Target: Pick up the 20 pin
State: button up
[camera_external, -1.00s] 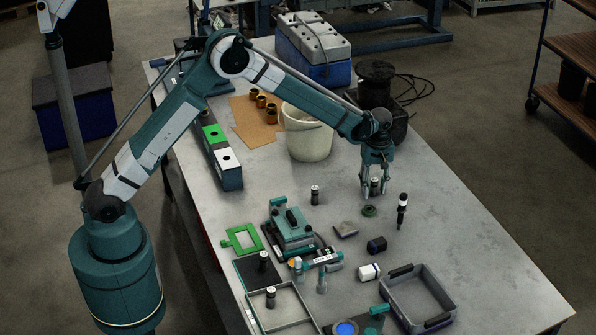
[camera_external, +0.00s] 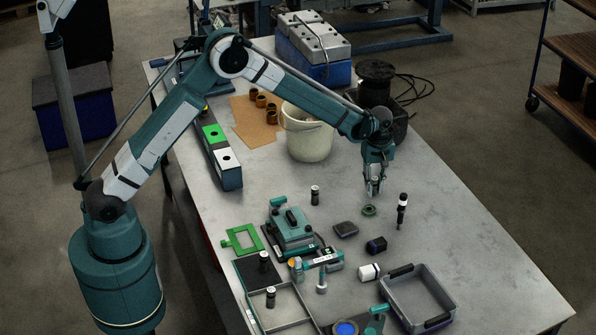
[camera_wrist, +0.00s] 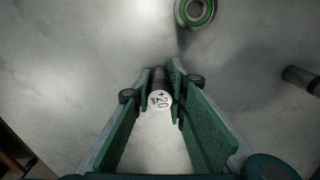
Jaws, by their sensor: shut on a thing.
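The 20 pin (camera_wrist: 160,98) is a short dark cylinder with a white end face marked "+20" in the wrist view. It stands between my gripper's green-padded fingertips (camera_wrist: 160,82). My gripper (camera_external: 374,190) is shut on the pin, low at the right-middle of the table in the external view. There the fingers mostly hide the pin. I cannot tell whether the pin still touches the table.
A green-rimmed ring (camera_external: 369,210) lies just in front of my gripper, and a dark upright tool (camera_external: 402,211) stands to its right. Another similar pin (camera_external: 315,195) stands to the left. A grey tray (camera_external: 444,316) is at the front right.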

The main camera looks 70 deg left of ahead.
aim_at(373, 178)
jog(key=shift+r, duration=4.75)
